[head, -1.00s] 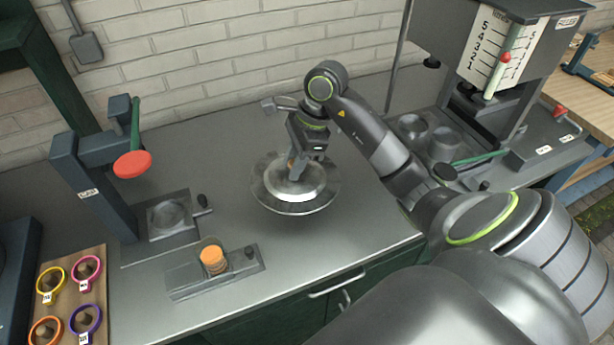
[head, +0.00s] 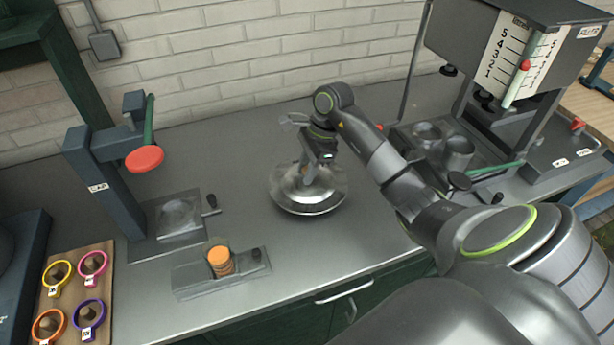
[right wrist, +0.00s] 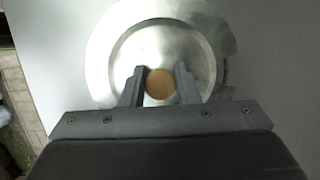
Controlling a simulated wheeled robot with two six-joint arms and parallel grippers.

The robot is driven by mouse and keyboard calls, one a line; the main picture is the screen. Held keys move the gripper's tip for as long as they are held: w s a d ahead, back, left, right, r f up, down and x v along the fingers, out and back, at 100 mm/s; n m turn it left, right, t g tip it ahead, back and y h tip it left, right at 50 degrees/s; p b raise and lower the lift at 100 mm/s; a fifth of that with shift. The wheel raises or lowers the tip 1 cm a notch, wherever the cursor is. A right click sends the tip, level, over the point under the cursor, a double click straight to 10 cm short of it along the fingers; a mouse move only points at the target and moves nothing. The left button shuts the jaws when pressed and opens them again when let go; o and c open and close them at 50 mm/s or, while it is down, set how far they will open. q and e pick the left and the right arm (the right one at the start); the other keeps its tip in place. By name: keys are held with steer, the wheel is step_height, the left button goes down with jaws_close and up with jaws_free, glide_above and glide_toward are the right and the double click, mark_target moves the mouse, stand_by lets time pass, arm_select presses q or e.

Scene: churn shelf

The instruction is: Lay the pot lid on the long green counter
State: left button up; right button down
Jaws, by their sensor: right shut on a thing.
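The pot lid (head: 325,198) is a round, shiny metal disc with a raised middle. It is over the middle of the long counter (head: 375,235), which has a grey top and a green front. My right gripper (head: 308,178) reaches down from above to the lid's centre and is shut on its knob. In the right wrist view, the fingers (right wrist: 160,88) stand on either side of the round tan knob (right wrist: 159,83), with the lid (right wrist: 120,60) below. I cannot tell whether the lid's rim touches the counter. My left gripper is out of view.
At left on the counter stand a press with a red disc (head: 145,159) and a holder with orange discs (head: 220,262). A board with coloured rings (head: 88,313) lies at front left. A filler machine (head: 525,60) and metal cups (head: 457,152) stand at right. Counter around the lid is clear.

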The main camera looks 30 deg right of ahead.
mark_target(319, 175)
step_height(319, 175, down, 3)
steer(key=shift+f+p, duration=0.1)
steer(key=shift+p, duration=0.3)
steer(key=shift+f+b, duration=0.15)
steer(key=shift+b, duration=0.2)
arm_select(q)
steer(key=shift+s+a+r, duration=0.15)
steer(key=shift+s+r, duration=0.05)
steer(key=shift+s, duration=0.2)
arm_select(e)
steer(key=c, duration=1.1)
jaws_free()
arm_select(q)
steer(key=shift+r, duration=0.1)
arm_select(e)
steer(key=shift+r+p, duration=0.3)
steer(key=shift+p, duration=0.05)
steer(key=b+v, duration=0.3)
steer(key=v, duration=0.5)
steer(key=shift+d+r, duration=0.1)
steer(key=shift+d, duration=0.15)
arm_select(q)
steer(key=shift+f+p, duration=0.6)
steer(key=shift+p, duration=0.1)
arm_select(e)
steer(key=v, duration=0.3)
steer(key=shift+r, duration=0.3)
